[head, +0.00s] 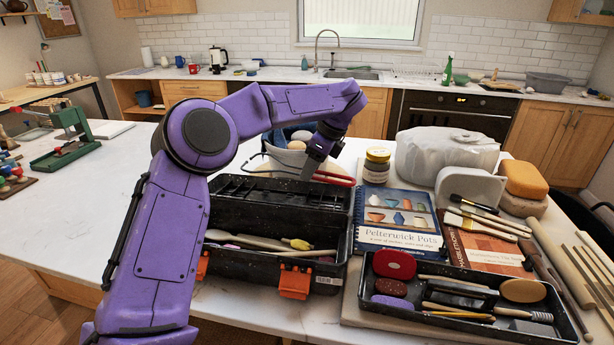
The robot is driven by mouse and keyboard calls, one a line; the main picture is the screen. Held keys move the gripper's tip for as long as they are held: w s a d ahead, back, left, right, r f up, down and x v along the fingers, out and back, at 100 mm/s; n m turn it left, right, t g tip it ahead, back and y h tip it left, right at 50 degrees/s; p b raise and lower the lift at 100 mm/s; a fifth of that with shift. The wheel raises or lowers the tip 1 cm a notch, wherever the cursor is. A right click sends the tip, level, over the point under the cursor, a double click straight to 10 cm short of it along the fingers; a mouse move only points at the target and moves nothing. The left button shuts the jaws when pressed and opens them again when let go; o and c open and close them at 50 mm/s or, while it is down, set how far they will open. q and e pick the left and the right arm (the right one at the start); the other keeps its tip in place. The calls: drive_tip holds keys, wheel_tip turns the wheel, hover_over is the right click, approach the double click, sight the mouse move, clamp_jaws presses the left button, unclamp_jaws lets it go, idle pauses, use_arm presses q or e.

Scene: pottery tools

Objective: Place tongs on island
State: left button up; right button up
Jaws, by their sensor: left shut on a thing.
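The tongs (335,179) show as red handles behind the open toolbox, with thin metal arms reaching left. My left gripper (311,170) points down and is shut on the tongs. The fingertips partly hide where they meet the tongs, and I cannot tell whether the tongs touch anything below. The island (70,225) is a white marble-like top that carries most of the tools. My right gripper is out of view.
A black toolbox (253,271) with orange latches stands open in front of the gripper. A jar (376,166), a pottery book (398,222) and a black tool tray (455,328) crowd the right. The island's left part is largely clear.

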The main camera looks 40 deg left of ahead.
use_arm(q)
drive_tip(key=shift+w+a+f, duration=0.1)
drive_tip(key=shift+a+f, duration=0.45)
drive_tip(key=shift+f, duration=0.05)
drive_tip(key=x, duration=0.3)
drive_tip(key=shift+w+d+f+p, duration=0.2)
drive_tip(key=shift+f+p, duration=0.05)
drive_tip(key=shift+p, duration=0.1)
drive_tip(key=shift+f, duration=0.15)
drive_tip(key=shift+f+b, duration=0.35)
drive_tip(key=shift+b, duration=0.15)
drive_tip(key=o, duration=1.1)
drive_tip(key=shift+r, duration=0.1)
